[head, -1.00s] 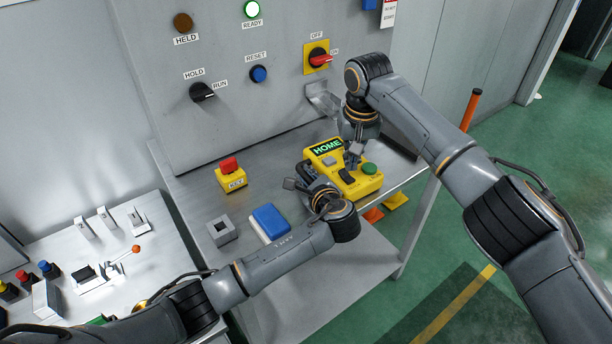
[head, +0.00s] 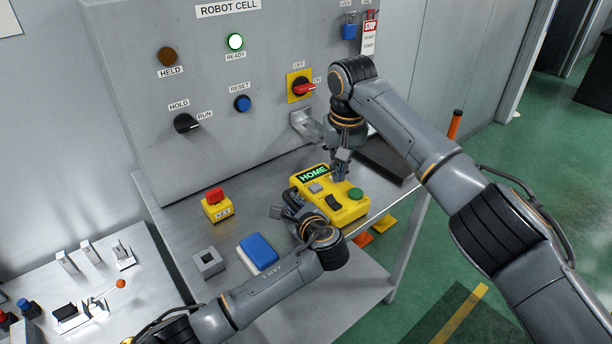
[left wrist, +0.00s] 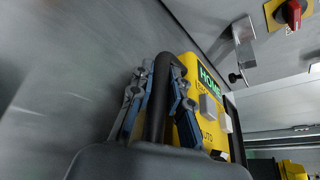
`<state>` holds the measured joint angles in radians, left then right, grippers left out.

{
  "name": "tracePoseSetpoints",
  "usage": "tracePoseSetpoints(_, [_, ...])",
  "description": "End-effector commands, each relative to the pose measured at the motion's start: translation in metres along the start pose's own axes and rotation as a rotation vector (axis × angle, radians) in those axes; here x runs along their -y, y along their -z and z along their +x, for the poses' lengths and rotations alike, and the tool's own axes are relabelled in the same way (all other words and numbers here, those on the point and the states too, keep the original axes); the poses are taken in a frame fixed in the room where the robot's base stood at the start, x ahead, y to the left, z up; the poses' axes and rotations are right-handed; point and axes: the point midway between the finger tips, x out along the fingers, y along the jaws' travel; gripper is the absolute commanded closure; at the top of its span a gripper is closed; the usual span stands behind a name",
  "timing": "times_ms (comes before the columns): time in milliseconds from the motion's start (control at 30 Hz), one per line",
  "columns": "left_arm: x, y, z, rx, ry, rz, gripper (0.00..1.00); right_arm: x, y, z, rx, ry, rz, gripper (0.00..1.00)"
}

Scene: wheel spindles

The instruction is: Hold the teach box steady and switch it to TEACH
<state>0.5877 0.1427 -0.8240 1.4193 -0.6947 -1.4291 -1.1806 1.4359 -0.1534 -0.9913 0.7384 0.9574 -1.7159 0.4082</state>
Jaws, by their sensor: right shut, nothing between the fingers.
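The yellow teach box (head: 345,216) lies on the metal bench, its display (head: 313,174) reading HOME in green. On its face are a grey square knob (head: 315,187), a black switch (head: 333,202) and a green button (head: 355,193). My left gripper (head: 288,212) is at the box's left side. In the left wrist view its two fingers (left wrist: 158,98) are closed on either side of the box's black handle (left wrist: 160,80). My right gripper (head: 341,176) is shut and empty, pointing down over the box's far edge; contact cannot be told.
The upright panel (head: 220,140) with switches rises behind. A bracket (head: 305,125) juts out near my right gripper.

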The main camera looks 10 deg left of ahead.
Motion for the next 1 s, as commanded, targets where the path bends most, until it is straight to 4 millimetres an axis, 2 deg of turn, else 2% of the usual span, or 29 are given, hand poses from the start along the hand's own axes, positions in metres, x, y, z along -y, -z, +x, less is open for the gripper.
tracePoseSetpoints(33, [0.000, -0.001, 0.001, 0.002, -0.001, 0.000, 0.70, 0.000, 0.000, 0.000, 0.000, 0.000, 0.000, 1.00])
tracePoseSetpoints(100, [0.000, -0.001, 0.000, 0.001, -0.001, 0.000, 0.58, 0.000, 0.000, 0.000, 0.000, 0.000, 0.000, 1.00])
tracePoseSetpoints(467, [0.000, 0.000, -0.004, -0.001, 0.001, 0.000, 0.58, 0.000, 0.000, 0.000, 0.000, 0.000, 0.000, 1.00])
tracePoseSetpoints(567, [0.001, 0.001, -0.015, -0.002, 0.003, 0.000, 0.58, 0.000, 0.000, 0.000, 0.000, 0.000, 0.000, 1.00])
tracePoseSetpoints(1000, [0.000, 0.001, -0.101, -0.002, 0.001, -0.002, 0.58, 0.000, 0.000, 0.000, 0.000, 0.000, 0.000, 1.00])
